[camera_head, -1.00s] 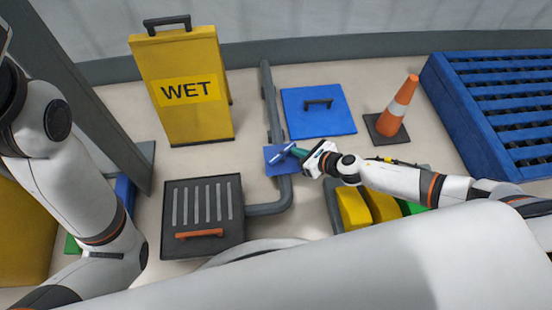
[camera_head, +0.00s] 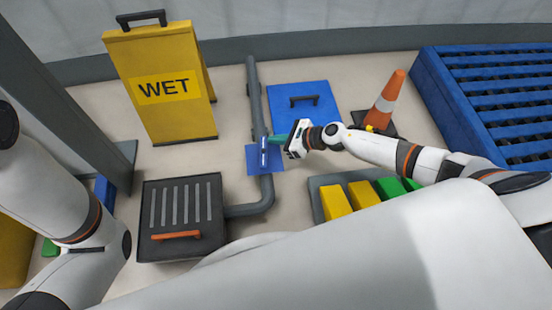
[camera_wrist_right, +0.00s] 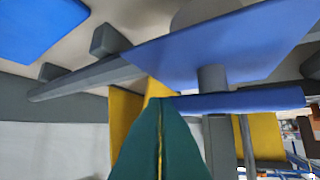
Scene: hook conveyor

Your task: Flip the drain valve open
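The drain valve has a blue plate (camera_head: 252,160) on a grey pipe (camera_head: 256,95) and a narrow blue handle (camera_head: 264,153). The handle lies roughly in line with the pipe. In the right wrist view the blue handle (camera_wrist_right: 245,101) is a bar on a grey stem (camera_wrist_right: 212,78) against the plate (camera_wrist_right: 220,45). My right gripper (camera_head: 272,139) has teal fingers, pressed together (camera_wrist_right: 160,103) with only a thin seam. Its tips are at one end of the handle; I cannot tell if they touch. My left arm shows at the left, its gripper out of view.
A grey grated box (camera_head: 182,245) with an orange handle stands left of the pipe. A tray of yellow and green blocks (camera_head: 337,203) lies near my right arm.

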